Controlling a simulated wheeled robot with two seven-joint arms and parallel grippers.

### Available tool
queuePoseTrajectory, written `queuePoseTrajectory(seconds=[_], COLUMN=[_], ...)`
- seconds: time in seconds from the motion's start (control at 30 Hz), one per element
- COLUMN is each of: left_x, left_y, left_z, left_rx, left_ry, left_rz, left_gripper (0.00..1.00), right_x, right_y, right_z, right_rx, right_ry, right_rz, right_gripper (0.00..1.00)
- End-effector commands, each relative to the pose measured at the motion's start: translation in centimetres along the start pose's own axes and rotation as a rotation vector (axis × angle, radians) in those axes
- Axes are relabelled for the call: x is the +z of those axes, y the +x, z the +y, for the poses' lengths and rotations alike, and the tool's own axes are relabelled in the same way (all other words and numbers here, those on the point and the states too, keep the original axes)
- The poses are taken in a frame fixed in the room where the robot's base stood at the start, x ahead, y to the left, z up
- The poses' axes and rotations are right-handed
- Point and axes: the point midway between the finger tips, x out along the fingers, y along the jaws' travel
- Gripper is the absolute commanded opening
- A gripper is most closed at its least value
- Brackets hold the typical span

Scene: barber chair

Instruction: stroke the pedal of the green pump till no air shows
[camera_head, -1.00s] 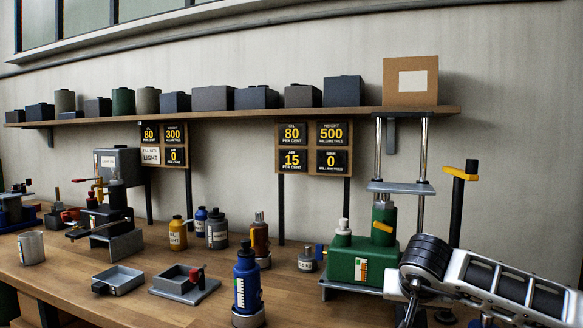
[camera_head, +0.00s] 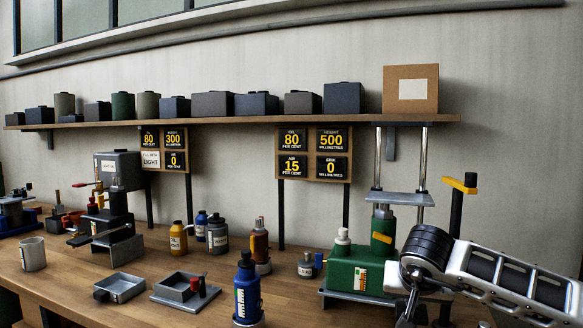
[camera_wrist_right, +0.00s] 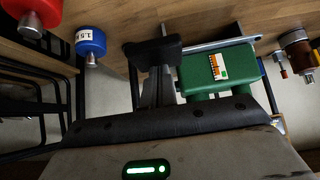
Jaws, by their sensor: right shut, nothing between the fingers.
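The green pump (camera_head: 350,275) stands on a grey base at the right of the bench, with an orange and white gauge strip on its front. It also shows in the right wrist view (camera_wrist_right: 200,78). I cannot make out its pedal; my right arm covers the area at the pump's front right. The gauge board (camera_head: 314,154) behind the pump reads oil 80 per cent, height 500 millimetres, air 15 per cent. My right gripper (camera_wrist_right: 153,48) is shut and empty, its dark fingers in front of the pump in the wrist view. My left gripper is out of view.
A cardboard box (camera_head: 410,90) sits on the shelf above the pump. A black post with a yellow handle (camera_head: 460,186) stands to the pump's right. A blue bottle (camera_head: 247,290), a brown bottle (camera_head: 260,245) and grey trays (camera_head: 120,287) stand to its left.

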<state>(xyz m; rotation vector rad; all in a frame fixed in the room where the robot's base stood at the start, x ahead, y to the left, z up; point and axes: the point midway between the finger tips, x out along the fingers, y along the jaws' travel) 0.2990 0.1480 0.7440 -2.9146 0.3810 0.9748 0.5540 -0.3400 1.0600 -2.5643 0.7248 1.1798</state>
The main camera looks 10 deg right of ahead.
Motion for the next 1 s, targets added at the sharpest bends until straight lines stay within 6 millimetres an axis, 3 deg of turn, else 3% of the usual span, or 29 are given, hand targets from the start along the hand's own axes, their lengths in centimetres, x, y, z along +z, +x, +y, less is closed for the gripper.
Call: queuePoseTrajectory(seconds=[0.33, 0.77, 1.0], left_x=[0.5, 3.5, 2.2], left_y=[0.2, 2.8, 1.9], left_z=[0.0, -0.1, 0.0], left_rx=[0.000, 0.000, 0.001], left_ry=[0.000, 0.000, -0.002], left_rz=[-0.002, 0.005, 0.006], left_gripper=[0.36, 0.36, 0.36], right_x=[0.5, 3.5, 2.4], right_y=[0.6, 5.2, 3.7], right_z=[0.0, 0.0, 0.0], right_rx=[0.000, 0.001, 0.000], right_ry=[-0.001, 0.000, -0.001], right_rz=[-0.002, -0.001, -0.001], right_gripper=[0.00, 0.00, 0.00])
